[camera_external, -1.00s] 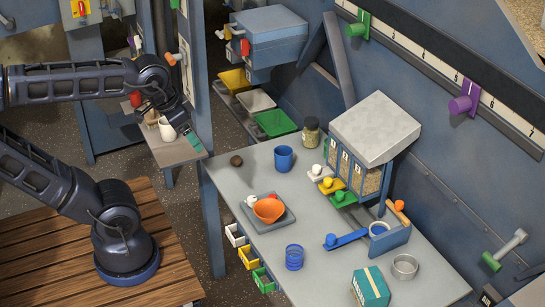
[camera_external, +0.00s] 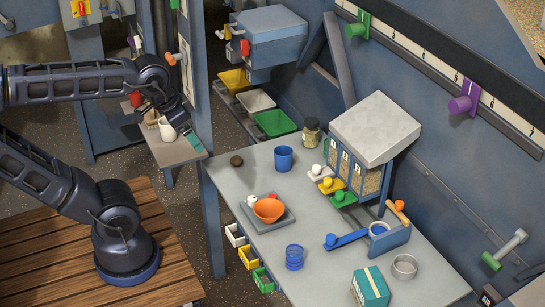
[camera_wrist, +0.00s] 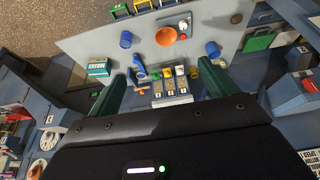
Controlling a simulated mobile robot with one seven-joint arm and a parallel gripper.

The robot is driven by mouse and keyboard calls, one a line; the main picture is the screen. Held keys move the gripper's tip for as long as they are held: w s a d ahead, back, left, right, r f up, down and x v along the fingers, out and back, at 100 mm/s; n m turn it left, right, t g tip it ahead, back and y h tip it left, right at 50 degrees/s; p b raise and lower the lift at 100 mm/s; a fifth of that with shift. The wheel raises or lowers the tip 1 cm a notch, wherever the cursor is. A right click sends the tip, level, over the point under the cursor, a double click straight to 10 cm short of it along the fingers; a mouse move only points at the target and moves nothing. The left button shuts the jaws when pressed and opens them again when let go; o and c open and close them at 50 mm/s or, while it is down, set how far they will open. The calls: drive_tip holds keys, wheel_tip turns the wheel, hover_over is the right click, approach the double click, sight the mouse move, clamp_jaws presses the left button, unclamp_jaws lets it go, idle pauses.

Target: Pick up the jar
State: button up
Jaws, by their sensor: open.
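The jar (camera_external: 311,131) is a small glass jar with a dark lid and yellowish-green contents. It stands upright at the far edge of the grey table, behind the blue cup (camera_external: 284,158) and left of the grey dispenser. In the external view my arm's end is at the upper left, beyond the table's left edge and well apart from the jar.
The grey-topped dispenser (camera_external: 375,128) stands right of the jar. An orange bowl (camera_external: 269,209) sits on a tray (camera_external: 285,224). A blue glass (camera_external: 294,257), a teal box (camera_external: 371,287) and a metal ring (camera_external: 405,266) stand nearer. A blue post (camera_external: 196,60) rises near my arm.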

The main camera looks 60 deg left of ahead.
drive_tip(key=w+a+r+m, duration=0.2)
drive_tip(key=w+r, duration=0.2)
drive_tip(key=w, duration=0.6)
drive_tip(key=m+g, duration=0.5)
drive_tip(key=m, duration=0.8)
hover_over(309, 133)
drive_tip(key=w+a, duration=0.2)
drive_tip(key=a, duration=0.1)
drive_tip(key=f, duration=3.1)
drive_tip(key=shift+s+d+f, duration=0.15)
drive_tip(key=shift+s+d, duration=0.05)
drive_tip(key=shift+a+f, duration=0.15)
drive_tip(key=shift+f, duration=5.55)
drive_tip(key=c, duration=1.3)
